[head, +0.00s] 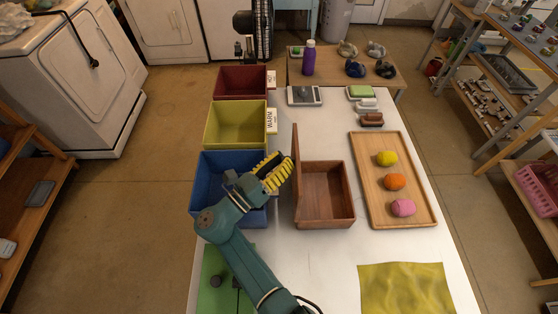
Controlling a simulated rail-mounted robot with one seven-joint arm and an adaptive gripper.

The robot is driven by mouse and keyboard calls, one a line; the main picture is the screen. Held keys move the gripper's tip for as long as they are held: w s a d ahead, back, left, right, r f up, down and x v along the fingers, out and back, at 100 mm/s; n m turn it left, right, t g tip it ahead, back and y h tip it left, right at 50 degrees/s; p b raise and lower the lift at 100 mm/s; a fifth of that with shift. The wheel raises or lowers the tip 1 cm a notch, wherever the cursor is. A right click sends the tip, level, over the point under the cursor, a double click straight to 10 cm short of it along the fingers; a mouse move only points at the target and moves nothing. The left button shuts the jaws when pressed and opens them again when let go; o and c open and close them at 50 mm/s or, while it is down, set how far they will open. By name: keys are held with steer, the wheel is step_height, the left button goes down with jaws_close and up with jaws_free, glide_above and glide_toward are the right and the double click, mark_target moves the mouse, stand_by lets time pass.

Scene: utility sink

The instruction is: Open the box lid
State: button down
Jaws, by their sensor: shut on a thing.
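The wooden box (325,190) sits on the white table in the head view, with its inside showing empty. Its brown lid (297,150) stands up nearly vertical along the box's left side, seen almost edge-on. My gripper (284,162) has yellow and black fingers and is at the lid's left face, over the right edge of the blue bin. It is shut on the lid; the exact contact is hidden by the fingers.
Blue (207,178), yellow (234,124) and red (240,82) bins line the left edge. A wooden tray (417,213) with yellow, orange and pink items lies right of the box. A yellow cloth (405,288) lies in front; bare table separates them.

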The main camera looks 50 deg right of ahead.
steer(key=shift+s+d+f, duration=0.1)
steer(key=shift+f, duration=0.6)
steer(key=c, duration=0.8)
jaws_free()
steer(key=shift+r, duration=0.3)
step_height(320, 180, up, 10)
